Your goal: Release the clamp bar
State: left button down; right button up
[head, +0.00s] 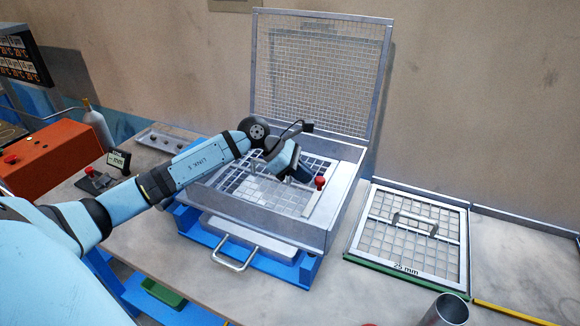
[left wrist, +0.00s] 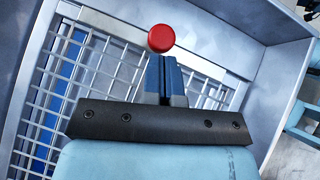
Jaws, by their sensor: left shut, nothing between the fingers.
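The clamp bar (head: 312,202) is a pale strip along the right side of the mesh inside the open grey sieve box (head: 265,211). A red knob (head: 320,182) stands on it; the knob also shows in the left wrist view (left wrist: 160,38). My left gripper (head: 304,176) reaches down into the box, just left of the knob. In the left wrist view its fingers (left wrist: 164,72) are together and empty, and their tips appear close below the knob. Contact with the knob cannot be told. Part of the bar is hidden behind the gripper. My right gripper is not in view.
The mesh lid (head: 318,75) stands open at the back. A sieve frame marked 25 mm (head: 408,232) lies on the right, with a metal cup (head: 446,310) in front. An orange box (head: 48,155) and a grey tray (head: 168,139) are on the left.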

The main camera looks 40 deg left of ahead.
pick_arm(q)
jog(key=shift+d, duration=0.15)
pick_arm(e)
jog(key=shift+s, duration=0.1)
pick_arm(q)
jog(key=shift+w, duration=0.1)
jog(key=d, duration=0.2)
jog(key=w+d, duration=0.1)
jog(key=d, duration=0.1)
jog(key=shift+d+b, duration=0.3)
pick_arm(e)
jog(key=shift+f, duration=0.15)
pick_arm(q)
jog(key=shift+a+f, duration=0.1)
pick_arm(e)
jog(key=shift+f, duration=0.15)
pick_arm(q)
jog(key=shift+a, duration=0.25)
jog(key=s+a+b, duration=0.2)
jog(key=a, duration=0.2)
jog(key=b, duration=0.1)
send_near(320, 182)
jog(key=s+a, duration=0.1)
jog(key=a+r, duration=0.1)
jog(key=a, duration=0.1)
jog(key=shift+s, duration=0.35)
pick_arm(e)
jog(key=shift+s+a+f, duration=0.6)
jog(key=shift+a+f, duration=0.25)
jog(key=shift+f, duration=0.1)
